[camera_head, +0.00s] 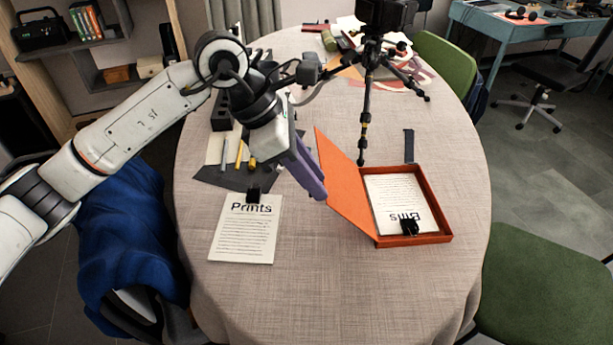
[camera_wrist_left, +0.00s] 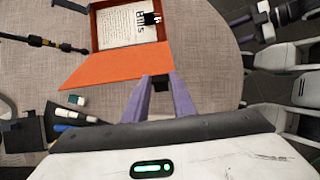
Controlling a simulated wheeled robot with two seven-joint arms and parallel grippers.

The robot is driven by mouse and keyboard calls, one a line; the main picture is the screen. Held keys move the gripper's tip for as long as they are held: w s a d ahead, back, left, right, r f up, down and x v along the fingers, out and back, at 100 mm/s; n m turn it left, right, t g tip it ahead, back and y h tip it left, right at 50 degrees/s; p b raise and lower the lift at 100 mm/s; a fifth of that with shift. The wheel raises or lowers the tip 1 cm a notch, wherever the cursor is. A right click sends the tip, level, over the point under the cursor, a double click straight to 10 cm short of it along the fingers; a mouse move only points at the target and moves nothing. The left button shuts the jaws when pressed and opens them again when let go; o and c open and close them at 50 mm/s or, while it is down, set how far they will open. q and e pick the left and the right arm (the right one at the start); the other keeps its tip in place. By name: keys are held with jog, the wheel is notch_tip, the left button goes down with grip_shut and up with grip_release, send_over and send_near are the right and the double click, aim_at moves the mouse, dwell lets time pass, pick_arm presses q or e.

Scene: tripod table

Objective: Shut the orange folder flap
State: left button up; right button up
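The orange folder (camera_head: 443,222) is a shallow tray lying on the table, with a printed sheet (camera_head: 393,192) and a black clip (camera_head: 409,226) inside. Its orange flap (camera_head: 343,187) hangs open on the tray's left side, tilted and clear of the sheet. In the left wrist view the flap (camera_wrist_left: 115,66) spreads from the tray (camera_wrist_left: 130,45) toward my fingers. My left gripper (camera_head: 318,192) has purple fingers at the flap's outer left side. In the wrist view the fingers (camera_wrist_left: 161,76) are apart, with their tips close to the flap's edge; contact is unclear.
A page marked "Prints" (camera_head: 244,235) with a black clip lies to the left. A black tripod (camera_head: 367,95) stands behind the folder. Pens and a dark sheet lie near my arm. The table front is clear; a green chair (camera_head: 545,285) stands right.

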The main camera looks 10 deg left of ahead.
pick_arm(q)
jog(key=shift+w+d+r, duration=0.1)
jog(key=shift+d+r, duration=0.25)
jog(key=shift+w+d+r+p, duration=0.3)
jog(key=shift+d+r+p, duration=0.25)
jog(key=shift+d, duration=0.25)
jog(key=shift+d+r, duration=0.15)
jog(key=shift+d, duration=0.1)
jog(key=shift+w+d, duration=0.1)
jog(key=shift+w+d+r+p, duration=0.2)
jog(key=shift+d+r, duration=0.1)
jog(key=shift+d, duration=0.3)
jog(key=shift+w+d+r+p, duration=0.2)
jog(key=shift+d+r, duration=0.1)
jog(key=shift+d, duration=0.35)
